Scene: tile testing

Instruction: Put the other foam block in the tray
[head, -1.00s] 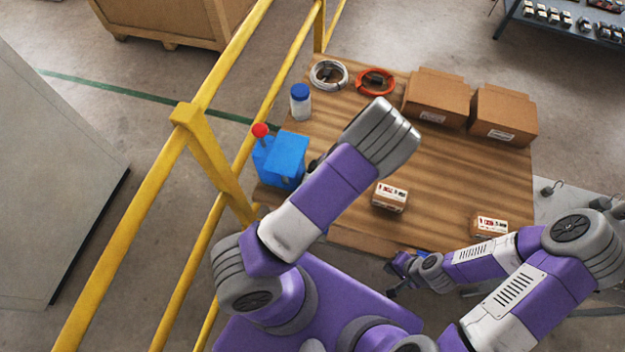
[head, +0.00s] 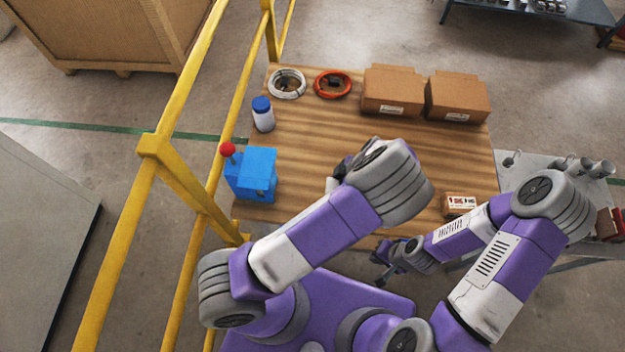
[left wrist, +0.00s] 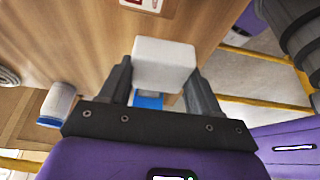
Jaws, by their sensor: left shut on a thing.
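A white foam block (left wrist: 166,62) is between the two dark fingers of my left gripper (left wrist: 161,76) in the left wrist view. The fingers are shut on its sides, and it is above the wooden tabletop. In the head view my left gripper (head: 338,174) shows only in part behind its own wrist, and the block cannot be made out clearly there. My right gripper (head: 384,275) is low near the table's front edge; its jaws are too small to read. I cannot make out a tray in either view.
The wooden table (head: 310,130) holds a blue box with a red knob (head: 252,175), a white bottle (head: 263,115), two cable coils and two cardboard boxes (head: 393,92). A small labelled carton (head: 459,205) is at the front right. A yellow rail (head: 152,147) runs along the left.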

